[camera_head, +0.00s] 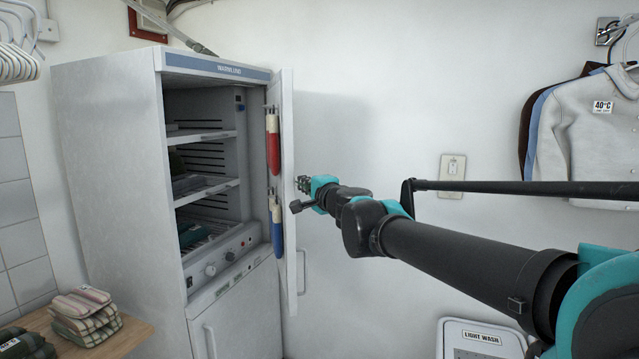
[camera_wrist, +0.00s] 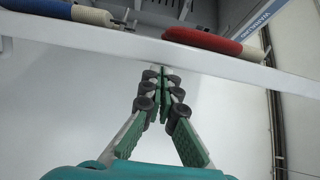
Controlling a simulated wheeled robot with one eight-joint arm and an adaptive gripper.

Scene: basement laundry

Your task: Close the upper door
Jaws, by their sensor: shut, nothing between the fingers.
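The upper door (camera_head: 288,150) of the white drying cabinet (camera_head: 105,170) stands open, seen nearly edge-on in the head view, at the right of the shelved opening. A red-handled item (camera_head: 273,143) and a blue-handled item (camera_head: 277,224) hang on its inner face. In the wrist view the door's edge (camera_wrist: 130,46) runs across the top, with the red item (camera_wrist: 205,40) and the blue item (camera_wrist: 60,10) beyond it. My gripper (camera_head: 301,184) is shut and empty on the outer side of the door. Its fingertips (camera_wrist: 160,72) are close to the door's edge; whether they touch it I cannot tell.
The cabinet's lower door (camera_head: 240,315) is shut. Folded cloths (camera_head: 84,312) lie on a wooden surface (camera_head: 125,338) at the left. A "light wash" bin (camera_head: 480,342) stands at lower right. Shirts (camera_head: 590,130) hang at the right. The wall behind my gripper is mostly bare.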

